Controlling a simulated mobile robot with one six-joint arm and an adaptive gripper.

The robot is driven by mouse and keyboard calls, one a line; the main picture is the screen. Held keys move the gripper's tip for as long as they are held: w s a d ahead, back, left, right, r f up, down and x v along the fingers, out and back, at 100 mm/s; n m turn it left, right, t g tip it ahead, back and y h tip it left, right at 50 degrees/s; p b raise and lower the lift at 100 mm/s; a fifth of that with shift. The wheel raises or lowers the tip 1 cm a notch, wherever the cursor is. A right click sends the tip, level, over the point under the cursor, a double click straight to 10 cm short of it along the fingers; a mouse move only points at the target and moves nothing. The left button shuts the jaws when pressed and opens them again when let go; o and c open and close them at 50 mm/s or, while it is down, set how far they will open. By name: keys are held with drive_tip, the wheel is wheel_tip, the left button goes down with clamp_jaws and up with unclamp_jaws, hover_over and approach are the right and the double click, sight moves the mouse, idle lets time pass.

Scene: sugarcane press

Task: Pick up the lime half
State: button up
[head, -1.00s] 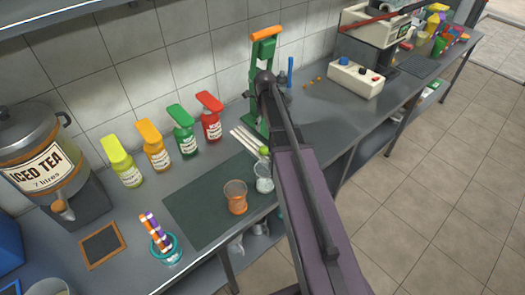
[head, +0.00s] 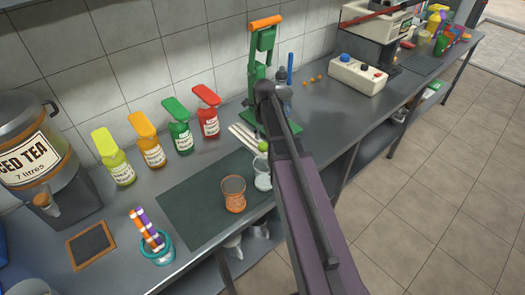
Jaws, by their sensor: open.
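A small round green thing (head: 263,146), which looks like lime, shows at the rim of a clear glass (head: 263,174) beside my arm. I cannot tell whether it is a half, or whether it sits on the glass or behind it. My dark grey and purple arm rises from the bottom of the head view and covers the counter just right of the glass. I cannot make out my gripper; it seems to be hidden behind the arm. A green press (head: 263,45) with an orange handle stands behind the arm's top joint.
An orange-tinted glass (head: 233,194) stands on the dark mat (head: 182,202), left of the clear glass. White sticks (head: 243,137) lie by the press. Several bottles (head: 180,136) line the wall. A cup of striped straws (head: 158,248) stands front left. A white button box (head: 357,75) is to the right.

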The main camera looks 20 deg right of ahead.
sight(263, 144)
drive_tip(key=shift+f+b, duration=0.45)
drive_tip(key=shift+f, duration=0.25)
drive_tip(key=shift+f, duration=0.1)
drive_tip(key=shift+s+a+f+b, duration=0.1)
drive_tip(key=shift+f+b, duration=1.15)
drive_tip(key=shift+b, duration=0.05)
drive_tip(key=shift+s+a+f+b, duration=0.1)
drive_tip(key=shift+f+b, duration=1.15)
drive_tip(key=shift+b, duration=0.05)
drive_tip(key=c, duration=1)
